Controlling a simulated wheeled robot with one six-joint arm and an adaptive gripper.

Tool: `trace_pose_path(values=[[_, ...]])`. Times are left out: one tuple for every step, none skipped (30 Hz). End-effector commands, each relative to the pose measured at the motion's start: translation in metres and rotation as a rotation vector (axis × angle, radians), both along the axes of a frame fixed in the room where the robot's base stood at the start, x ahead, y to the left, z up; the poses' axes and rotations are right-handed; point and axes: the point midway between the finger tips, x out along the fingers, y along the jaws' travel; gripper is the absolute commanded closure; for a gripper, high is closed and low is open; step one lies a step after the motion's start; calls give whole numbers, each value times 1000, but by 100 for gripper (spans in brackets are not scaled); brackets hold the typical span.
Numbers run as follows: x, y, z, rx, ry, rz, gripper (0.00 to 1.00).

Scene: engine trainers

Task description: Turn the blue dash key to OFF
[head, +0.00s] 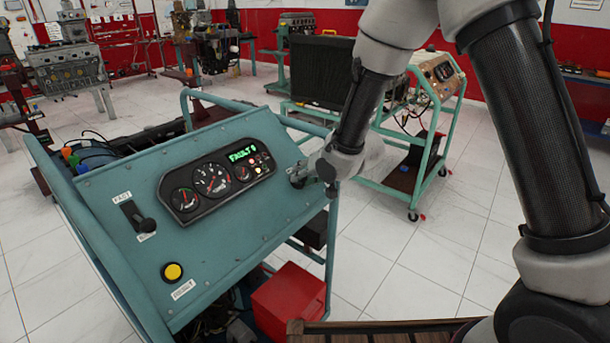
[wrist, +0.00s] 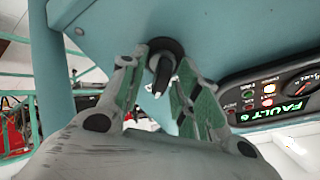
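The dash panel (head: 130,200) is blue-green and slopes toward me. My gripper (head: 303,174) is at its upper right end in the head view, where it hides the key. In the wrist view, a round black key switch (wrist: 174,45) sits on the panel with a dark key (wrist: 161,76) sticking out. No blue shows on the key. My gripper (wrist: 160,72) is open, with one green-padded finger on each side of the key. Gaps show between key and fingers. I cannot read the switch's position marks.
The gauge cluster (head: 215,180) beside the key shows lit green "FAULT" text and small lamps. A black lever (head: 137,217) and a yellow button (head: 172,272) are further left. A red box (head: 290,300) stands below the panel. A green-framed trainer (head: 420,150) stands behind.

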Motion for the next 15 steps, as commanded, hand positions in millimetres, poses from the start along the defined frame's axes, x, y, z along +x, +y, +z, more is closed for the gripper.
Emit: trace_pose_path(values=[[0, 0, 0, 0, 0, 0, 68], [0, 0, 0, 0, 0, 0, 68], [0, 0, 0, 0, 0, 0, 68], [0, 0, 0, 0, 0, 0, 68], [0, 0, 0, 0, 0, 0, 72], [0, 0, 0, 0, 0, 0, 79], [0, 0, 0, 0, 0, 0, 84], [0, 0, 0, 0, 0, 0, 90], [0, 0, 0, 0, 0, 0, 97], [0, 0, 0, 0, 0, 0, 100], [0, 0, 0, 0, 0, 0, 100], [0, 0, 0, 0, 1, 0, 100], [0, 0, 0, -1, 0, 1, 100], [0, 0, 0, -1, 0, 1, 100], [0, 0, 0, -1, 0, 1, 100]])
